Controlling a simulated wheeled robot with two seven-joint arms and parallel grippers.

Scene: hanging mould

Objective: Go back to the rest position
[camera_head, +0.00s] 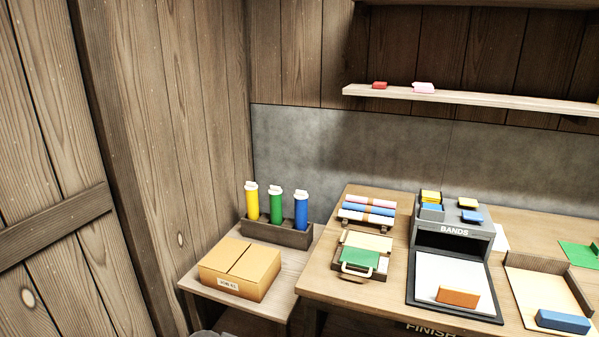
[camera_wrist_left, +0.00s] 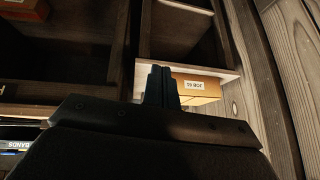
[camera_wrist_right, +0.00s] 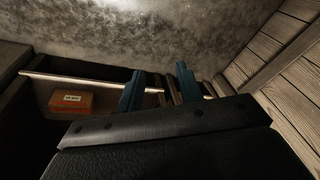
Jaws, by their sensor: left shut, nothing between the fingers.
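My left gripper (camera_wrist_left: 160,84) shows in the left wrist view with its two dark fingers together and nothing between them. Past its tips are a pale board edge and a cardboard box with a white label (camera_wrist_left: 203,85). My right gripper (camera_wrist_right: 159,90) shows in the right wrist view with its two teal fingers apart and nothing seen between them. Beyond it are a pale board edge and a grey wall. Neither gripper shows in the head view.
A lower side table holds a cardboard box (camera_head: 240,267) and a rack of bottles (camera_head: 262,231). An orange labelled box (camera_wrist_right: 71,103) sits in a dark compartment.

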